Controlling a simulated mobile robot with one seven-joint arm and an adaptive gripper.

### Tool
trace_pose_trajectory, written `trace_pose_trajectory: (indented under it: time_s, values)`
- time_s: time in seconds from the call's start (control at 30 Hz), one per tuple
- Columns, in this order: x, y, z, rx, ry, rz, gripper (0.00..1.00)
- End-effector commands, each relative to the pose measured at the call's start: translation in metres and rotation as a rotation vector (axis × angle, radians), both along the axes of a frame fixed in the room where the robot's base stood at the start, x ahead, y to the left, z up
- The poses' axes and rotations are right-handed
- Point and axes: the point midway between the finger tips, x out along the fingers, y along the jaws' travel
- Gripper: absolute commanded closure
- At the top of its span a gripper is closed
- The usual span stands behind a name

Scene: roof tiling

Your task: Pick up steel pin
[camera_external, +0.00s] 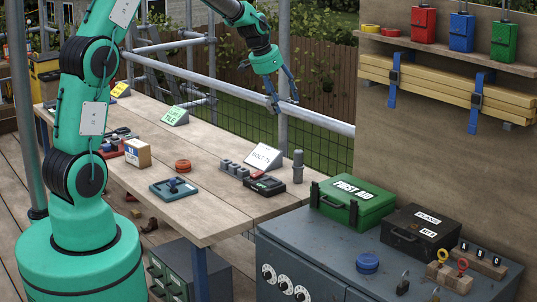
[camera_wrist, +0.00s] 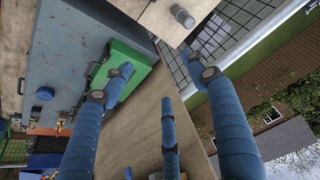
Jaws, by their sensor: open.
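A grey metal cylinder (camera_external: 298,166), which looks like the steel pin, stands upright at the right end of the wooden workbench (camera_external: 225,210), beside a white card sign. It also shows in the wrist view near the top (camera_wrist: 183,17), close to the bench edge. My gripper (camera_external: 285,103) is open and empty, high above and behind that end of the bench. Nothing is between the fingers.
A green first aid box (camera_external: 352,203) and a black box (camera_external: 420,232) stand on the grey cabinet. A railing (camera_external: 230,80) runs behind the bench. A wood panel with shelf rises at right. A small black-red case (camera_external: 265,185) lies near the cylinder.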

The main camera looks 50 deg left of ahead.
Motion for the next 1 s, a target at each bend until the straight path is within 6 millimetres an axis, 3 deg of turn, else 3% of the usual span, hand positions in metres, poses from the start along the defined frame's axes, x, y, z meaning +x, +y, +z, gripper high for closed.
trace_pose_trajectory:
  time_s: [0.3, 0.53, 0.7, 1.0]
  values:
    - [0.060, 0.047, -0.083, 0.002, 0.012, -0.009, 0.42]
    - [0.088, 0.074, -0.138, 0.004, 0.018, -0.015, 0.42]
    - [0.098, 0.084, -0.158, 0.007, 0.016, -0.018, 0.42]
    - [0.099, 0.086, -0.163, 0.007, 0.017, -0.020, 0.42]
